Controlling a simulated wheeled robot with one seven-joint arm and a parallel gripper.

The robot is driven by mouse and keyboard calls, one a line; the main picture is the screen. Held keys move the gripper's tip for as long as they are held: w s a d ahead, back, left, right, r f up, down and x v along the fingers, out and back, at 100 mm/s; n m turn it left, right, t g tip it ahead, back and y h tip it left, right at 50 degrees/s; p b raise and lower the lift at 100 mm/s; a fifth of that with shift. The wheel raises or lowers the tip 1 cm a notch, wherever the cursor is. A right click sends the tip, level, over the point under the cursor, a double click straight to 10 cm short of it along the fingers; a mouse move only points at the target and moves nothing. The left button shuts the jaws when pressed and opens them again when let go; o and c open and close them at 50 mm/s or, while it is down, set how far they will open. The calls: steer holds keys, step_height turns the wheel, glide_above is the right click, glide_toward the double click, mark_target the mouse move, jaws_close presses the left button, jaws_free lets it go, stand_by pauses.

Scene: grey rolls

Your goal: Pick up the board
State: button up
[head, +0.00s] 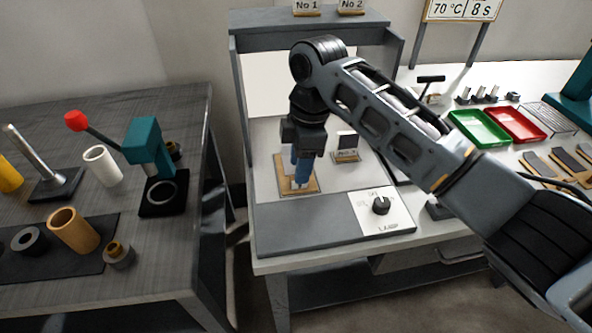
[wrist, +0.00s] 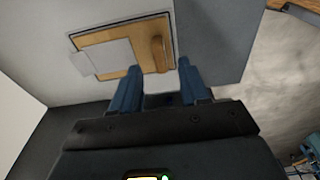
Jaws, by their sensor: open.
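The board (head: 288,190) is a flat wooden rectangle lying on the white bench top inside a grey frame. In the wrist view the board (wrist: 140,38) carries a pale flat card or plate (wrist: 102,53) towards its left. A rounded wooden bar (wrist: 157,54) stands near its right edge. My gripper (head: 301,184) points down over the board, with its blue fingers hiding part of it. In the wrist view my gripper (wrist: 159,67) is open, with the wooden bar lying between and just beyond the fingertips. I cannot tell the remaining height, and no contact shows.
A lamp dial panel (head: 381,208) is at the bench's front. A small stand with a dark plate (head: 346,150) is right of my gripper. Grey uprights and a shelf (head: 310,20) rise behind. Green (head: 478,128) and red (head: 516,124) trays are farther right. A separate dark table (head: 60,140) stands left.

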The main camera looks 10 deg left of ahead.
step_height(320, 180, down, 4)
steer(key=shift+a+f, duration=0.1)
steer(key=shift+c, duration=0.2)
jaws_close()
